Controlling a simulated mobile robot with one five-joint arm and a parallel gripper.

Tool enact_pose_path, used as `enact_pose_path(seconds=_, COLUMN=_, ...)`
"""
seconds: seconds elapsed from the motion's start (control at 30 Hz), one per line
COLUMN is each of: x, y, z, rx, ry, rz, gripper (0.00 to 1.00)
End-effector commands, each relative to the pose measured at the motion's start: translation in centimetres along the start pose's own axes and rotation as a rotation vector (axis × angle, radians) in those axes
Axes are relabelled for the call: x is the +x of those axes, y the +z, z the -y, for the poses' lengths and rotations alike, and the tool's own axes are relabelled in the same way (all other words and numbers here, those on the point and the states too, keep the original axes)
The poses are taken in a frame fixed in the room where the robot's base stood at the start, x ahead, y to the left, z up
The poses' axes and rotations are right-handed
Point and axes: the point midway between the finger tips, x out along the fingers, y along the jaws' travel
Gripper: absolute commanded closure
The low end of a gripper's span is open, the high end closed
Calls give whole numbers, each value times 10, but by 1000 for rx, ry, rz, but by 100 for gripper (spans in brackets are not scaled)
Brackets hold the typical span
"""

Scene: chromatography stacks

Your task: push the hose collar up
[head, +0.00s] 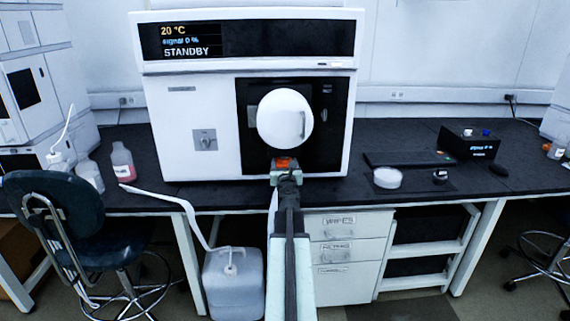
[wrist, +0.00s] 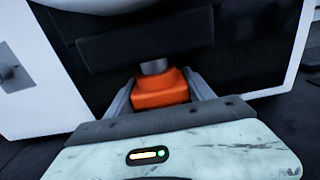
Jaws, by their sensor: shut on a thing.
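An orange hose collar (wrist: 160,90) sits below a short grey stub (wrist: 154,67) under a dark block (wrist: 145,38) in the wrist view. In the head view the collar (head: 285,164) shows as a small orange patch below the round white part of the instrument (head: 176,130). My gripper (wrist: 160,98) has one finger on each side of the collar and is shut on it. In the head view my gripper (head: 286,174) is at the instrument's lower front. The top of the collar meets or nearly meets the stub; I cannot tell if it is fully seated.
The instrument stands on a black bench (head: 420,140). A white jug (head: 234,280) with a hose stands on the floor below. A chair (head: 60,215) is at left. A white dish (head: 387,178) and a small black box (head: 468,143) are at right.

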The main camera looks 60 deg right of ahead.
Motion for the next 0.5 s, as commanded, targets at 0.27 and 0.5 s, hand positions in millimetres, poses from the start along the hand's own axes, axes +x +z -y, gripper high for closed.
enact_pose_path(seconds=0.27, x=0, y=7, z=-2, rx=0, ry=5, rz=0, gripper=100)
enact_pose_path(seconds=0.5, x=0, y=7, z=-2, rx=0, ry=4, rz=0, gripper=16)
